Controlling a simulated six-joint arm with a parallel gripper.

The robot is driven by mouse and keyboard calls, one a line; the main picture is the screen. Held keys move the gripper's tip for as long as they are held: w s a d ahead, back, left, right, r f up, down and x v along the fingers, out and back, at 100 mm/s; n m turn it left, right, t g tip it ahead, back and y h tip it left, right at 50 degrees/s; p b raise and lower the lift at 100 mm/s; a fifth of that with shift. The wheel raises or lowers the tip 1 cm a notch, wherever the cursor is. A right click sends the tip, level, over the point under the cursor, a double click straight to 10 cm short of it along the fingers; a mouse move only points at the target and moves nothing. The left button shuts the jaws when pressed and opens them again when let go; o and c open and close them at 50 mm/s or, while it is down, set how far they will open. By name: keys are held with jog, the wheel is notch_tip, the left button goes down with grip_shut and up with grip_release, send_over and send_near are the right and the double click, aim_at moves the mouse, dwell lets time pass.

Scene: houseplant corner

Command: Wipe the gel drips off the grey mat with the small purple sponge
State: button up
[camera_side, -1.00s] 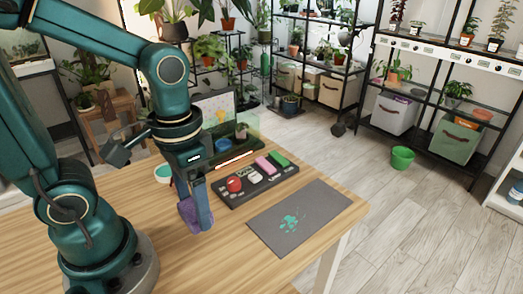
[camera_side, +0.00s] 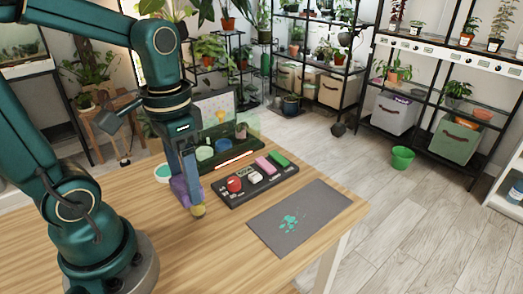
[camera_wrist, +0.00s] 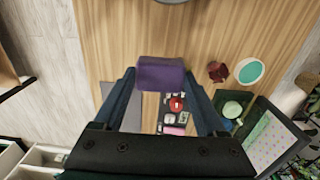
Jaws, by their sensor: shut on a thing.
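The grey mat (camera_side: 325,205) lies flat at the right end of the wooden table. A cluster of teal gel drips (camera_side: 289,222) sits on it left of its middle. My gripper (camera_wrist: 160,75) is shut on the small purple sponge (camera_wrist: 160,73), which spans its fingertips in the wrist view. In the side view, my gripper (camera_side: 186,195) is over the table left of the dark tray, apart from the mat. The sponge there shows as a purple edge (camera_side: 179,188), partly hidden by the fingers. In the wrist view, a grey sliver of the mat (camera_wrist: 106,93) shows beside a finger.
A dark tray (camera_side: 232,200) with red, white, pink and green items lies between my gripper and the mat. A teal-filled bowl (camera_side: 163,172) stands behind my gripper. A small yellow thing (camera_side: 198,210) shows at the fingertips. The table's front is clear.

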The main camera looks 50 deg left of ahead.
jog(key=w+d+n, duration=0.1)
jog(key=w+d, duration=0.4)
jog(key=w, duration=0.7)
jog(key=shift+m, duration=0.5)
jog(key=shift+w+d+f, duration=0.1)
jog(key=shift+d+f, duration=0.55)
jog(key=shift+f, duration=0.9)
jog(key=shift+w+d+f, duration=0.1)
jog(key=shift+d+f, duration=0.6)
jog(key=shift+f, duration=0.85)
jog(key=shift+w+d+f, duration=0.1)
jog(key=shift+d+f, duration=0.55)
jog(key=shift+f, duration=0.9)
jog(key=shift+w+f, duration=0.4)
jog(key=shift+f, duration=0.1)
jog(key=shift+c, duration=0.5)
jog(key=shift+w+f, duration=0.2)
jog(key=shift+w, duration=3.2)
jog(key=shift+s, duration=3.75)
jog(key=shift+s+r, duration=0.1)
jog(key=shift+r, duration=0.1)
notch_tip(320, 180, up, 8)
jog(key=shift+f, duration=0.15)
